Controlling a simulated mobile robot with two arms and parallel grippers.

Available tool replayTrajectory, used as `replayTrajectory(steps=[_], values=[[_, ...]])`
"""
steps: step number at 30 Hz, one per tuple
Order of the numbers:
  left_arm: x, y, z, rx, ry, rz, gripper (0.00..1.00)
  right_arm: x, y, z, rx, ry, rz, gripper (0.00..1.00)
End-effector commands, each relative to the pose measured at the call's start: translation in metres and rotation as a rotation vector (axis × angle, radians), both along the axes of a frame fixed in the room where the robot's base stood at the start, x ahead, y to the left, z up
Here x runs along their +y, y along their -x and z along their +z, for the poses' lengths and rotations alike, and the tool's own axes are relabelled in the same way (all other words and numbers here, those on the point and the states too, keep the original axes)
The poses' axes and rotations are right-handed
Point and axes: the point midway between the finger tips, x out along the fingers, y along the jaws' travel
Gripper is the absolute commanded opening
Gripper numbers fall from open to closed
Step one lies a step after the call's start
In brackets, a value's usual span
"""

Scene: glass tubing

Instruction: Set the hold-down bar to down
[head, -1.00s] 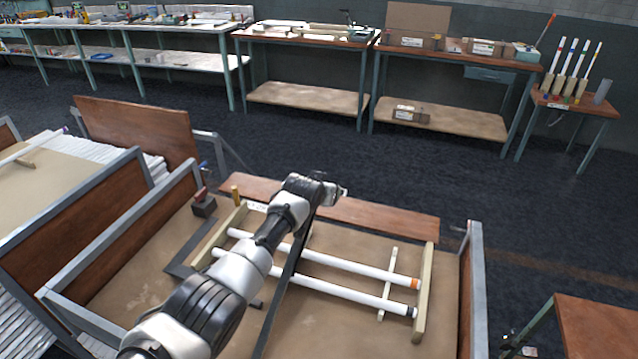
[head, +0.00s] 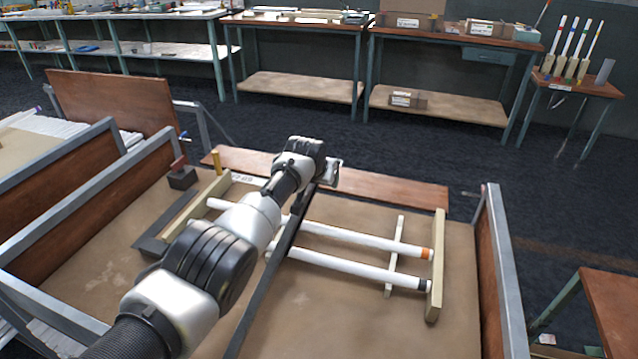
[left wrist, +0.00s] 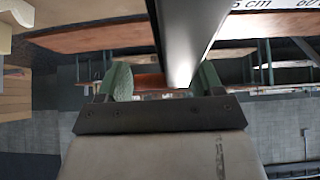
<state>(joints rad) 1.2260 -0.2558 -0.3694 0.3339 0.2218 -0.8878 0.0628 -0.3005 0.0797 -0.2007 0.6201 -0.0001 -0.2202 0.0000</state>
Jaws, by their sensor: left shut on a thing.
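My left gripper (head: 328,176) is at the bar's far end, near the brown board. In the left wrist view, its green-padded fingers (left wrist: 165,82) are shut on the bar (left wrist: 182,40). My left arm hides the left part of the tubes and part of the bar. I cannot tell whether the bar touches the tubes. My right gripper is out of view.
The frame's light end rail (head: 436,275) and a thin cross strip (head: 395,255) lie at the right. A dark block with a red top (head: 181,176) and a yellow peg (head: 216,162) stand at the back left. Metal-edged side panels (head: 497,265) flank the tabletop.

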Motion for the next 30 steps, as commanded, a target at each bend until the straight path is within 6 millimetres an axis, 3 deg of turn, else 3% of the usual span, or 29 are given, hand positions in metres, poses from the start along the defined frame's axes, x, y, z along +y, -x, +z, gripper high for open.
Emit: replayTrajectory(steps=[4,17,18,21,30], values=[[-0.0073,0.0003,-0.0020,0.002,0.010,-0.007,0.24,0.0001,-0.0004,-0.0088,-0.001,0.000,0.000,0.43],[-0.0076,0.0006,-0.0022,0.007,0.010,-0.007,0.24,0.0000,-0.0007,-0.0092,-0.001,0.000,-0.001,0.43],[-0.0076,0.0007,-0.0021,0.007,0.010,-0.007,0.70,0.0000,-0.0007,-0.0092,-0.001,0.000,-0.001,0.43],[-0.0070,0.0005,-0.0024,0.008,0.008,-0.007,0.84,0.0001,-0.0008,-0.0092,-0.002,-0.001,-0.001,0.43],[-0.0041,0.0001,-0.0037,0.009,0.002,-0.004,0.84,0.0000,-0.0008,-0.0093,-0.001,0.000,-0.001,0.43]])
